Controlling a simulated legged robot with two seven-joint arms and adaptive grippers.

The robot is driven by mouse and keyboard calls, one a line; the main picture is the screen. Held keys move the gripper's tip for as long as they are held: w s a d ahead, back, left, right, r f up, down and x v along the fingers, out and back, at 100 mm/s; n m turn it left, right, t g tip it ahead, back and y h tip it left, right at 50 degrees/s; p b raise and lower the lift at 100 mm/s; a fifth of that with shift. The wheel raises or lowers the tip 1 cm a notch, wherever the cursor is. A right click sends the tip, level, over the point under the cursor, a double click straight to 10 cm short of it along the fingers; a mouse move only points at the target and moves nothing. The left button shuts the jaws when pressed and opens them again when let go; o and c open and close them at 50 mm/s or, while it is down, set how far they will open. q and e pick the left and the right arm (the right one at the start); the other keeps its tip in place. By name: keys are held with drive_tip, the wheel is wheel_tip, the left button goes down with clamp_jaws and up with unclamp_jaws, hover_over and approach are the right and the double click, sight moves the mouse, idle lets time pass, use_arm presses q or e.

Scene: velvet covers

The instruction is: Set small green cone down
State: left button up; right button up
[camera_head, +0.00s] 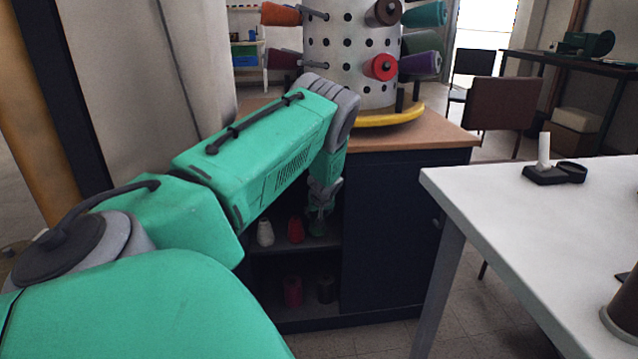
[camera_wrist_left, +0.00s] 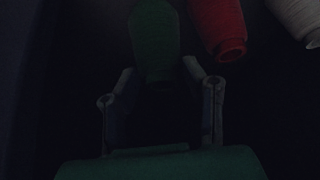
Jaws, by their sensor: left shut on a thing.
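The small green cone (camera_wrist_left: 155,45) is between the fingers of my left gripper (camera_wrist_left: 160,85) in the dark left wrist view. My left gripper is shut on it. In the head view my left gripper (camera_head: 320,205) reaches into the open shelf of the dark cabinet (camera_head: 400,225), at the right end of the upper shelf, and a bit of the green cone (camera_head: 317,228) shows below it. I cannot tell whether the cone's base touches the shelf board. My right gripper is in neither view.
A red cone (camera_head: 295,230) and a white cone (camera_head: 265,232) stand left of the green one on the same shelf. Dark red and black cones (camera_head: 292,291) are on the shelf below. A perforated drum (camera_head: 350,45) with cones stands on the cabinet. A white table (camera_head: 520,200) is at right.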

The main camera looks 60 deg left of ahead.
use_arm(q)
wheel_tip(320, 180, down, 2)
drive_tip(key=shift+a, duration=0.1)
drive_tip(key=shift+o, duration=0.2)
drive_tip(key=shift+a+f, duration=0.25)
drive_tip(key=shift+s+a, duration=0.1)
drive_tip(key=o, duration=1.1)
drive_tip(key=shift+d, duration=0.2)
drive_tip(key=shift+d+r, duration=0.2)
drive_tip(key=shift+r, duration=0.05)
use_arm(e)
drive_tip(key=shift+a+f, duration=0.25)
